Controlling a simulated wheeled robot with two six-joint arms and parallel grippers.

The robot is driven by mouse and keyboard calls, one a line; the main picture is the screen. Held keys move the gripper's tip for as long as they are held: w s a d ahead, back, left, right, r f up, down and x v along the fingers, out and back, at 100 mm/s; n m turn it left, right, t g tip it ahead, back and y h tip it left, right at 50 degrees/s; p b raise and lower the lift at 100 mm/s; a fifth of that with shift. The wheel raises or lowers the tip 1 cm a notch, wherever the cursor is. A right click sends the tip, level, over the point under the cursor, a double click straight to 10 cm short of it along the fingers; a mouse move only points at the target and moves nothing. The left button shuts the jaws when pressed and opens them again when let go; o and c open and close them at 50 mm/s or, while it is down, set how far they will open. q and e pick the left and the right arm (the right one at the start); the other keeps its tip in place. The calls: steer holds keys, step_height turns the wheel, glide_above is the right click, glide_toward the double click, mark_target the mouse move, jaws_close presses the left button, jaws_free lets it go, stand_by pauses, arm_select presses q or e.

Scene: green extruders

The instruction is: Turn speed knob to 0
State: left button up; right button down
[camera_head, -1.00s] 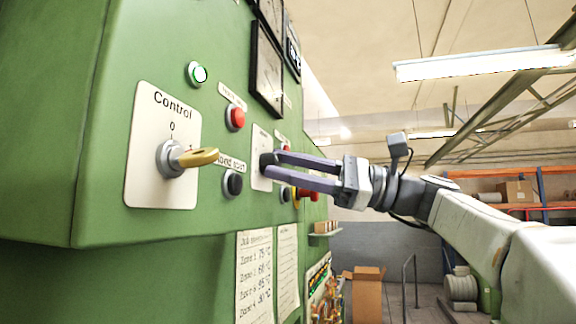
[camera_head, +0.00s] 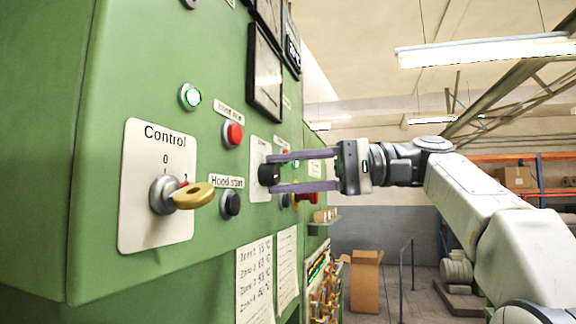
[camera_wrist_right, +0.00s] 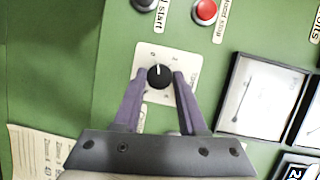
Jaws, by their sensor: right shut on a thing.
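The speed knob is a small black round knob (camera_head: 268,174) on a pale plate (camera_head: 258,150) on the green machine's front. In the right wrist view the knob (camera_wrist_right: 160,76) shows a white pointer mark aimed towards the top of the picture, and its plate (camera_wrist_right: 160,53) has small marks too blurred to read. My right gripper (camera_head: 270,173) comes in from the right, one purple finger above the knob and one below. In the wrist view its fingertips (camera_wrist_right: 159,74) lie on either side of the knob, shut on it. My left gripper is not in view.
Gauges (camera_head: 265,72) stand above. Open room lies to the right.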

steer(key=shift+n+t+h+p, duration=0.3)
steer(key=shift+n+h+p, duration=0.1)
steer(key=shift+n, duration=0.5)
steer(key=shift+c, duration=2.3)
jaws_free()
steer(key=shift+d+r, duration=0.1)
steer(key=d+r+p, duration=0.1)
steer(key=d+p, duration=0.1)
steer(key=d, duration=0.8)
steer(key=shift+w+r, duration=0.15)
steer(key=shift+r, duration=0.2)
